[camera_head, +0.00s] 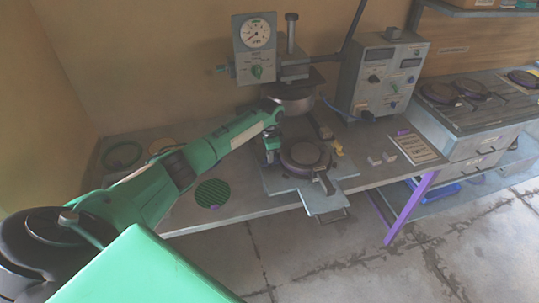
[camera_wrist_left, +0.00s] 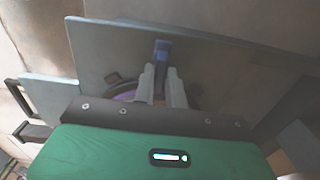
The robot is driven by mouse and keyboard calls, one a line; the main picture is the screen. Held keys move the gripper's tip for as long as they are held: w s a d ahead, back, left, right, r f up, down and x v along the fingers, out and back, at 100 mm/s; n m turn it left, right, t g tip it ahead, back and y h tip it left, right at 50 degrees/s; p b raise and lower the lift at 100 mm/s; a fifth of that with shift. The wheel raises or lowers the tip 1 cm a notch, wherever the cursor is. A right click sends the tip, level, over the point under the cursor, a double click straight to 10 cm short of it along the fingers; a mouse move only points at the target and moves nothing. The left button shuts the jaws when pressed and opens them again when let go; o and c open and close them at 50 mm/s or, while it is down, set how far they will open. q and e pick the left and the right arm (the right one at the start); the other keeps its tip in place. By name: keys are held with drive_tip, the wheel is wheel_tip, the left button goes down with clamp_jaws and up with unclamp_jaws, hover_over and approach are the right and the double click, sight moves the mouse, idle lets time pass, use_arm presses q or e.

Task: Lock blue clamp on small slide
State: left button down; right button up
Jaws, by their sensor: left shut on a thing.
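My left gripper (camera_head: 270,156) reaches in from the left to the left side of the press's slide, beside the dark round plate (camera_head: 305,154). In the left wrist view its two grey fingers (camera_wrist_left: 163,82) are closed around the near end of the blue clamp (camera_wrist_left: 162,50), which lies along a grey plate (camera_wrist_left: 215,55). In the head view the blue clamp is largely hidden by the gripper. The grey slide (camera_head: 325,201) sticks out over the table's front edge. I cannot tell whether the clamp is locked. My right gripper is not in view.
The press head with its gauge (camera_head: 256,34) stands behind the slide. A yellow clamp (camera_head: 338,146) sits right of the round plate. A control box (camera_head: 378,77) is behind, a green mesh disc (camera_head: 213,193) lies left, and small blocks and a booklet (camera_head: 414,147) lie right.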

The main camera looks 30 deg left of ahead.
use_arm(q)
drive_tip(key=c, duration=1.4)
unclamp_jaws()
drive_tip(key=shift+c, duration=0.2)
drive_tip(key=shift+r, duration=0.1)
wheel_tip(320, 180, up, 14)
drive_tip(key=b, duration=0.3)
drive_tip(key=shift+f, duration=0.3)
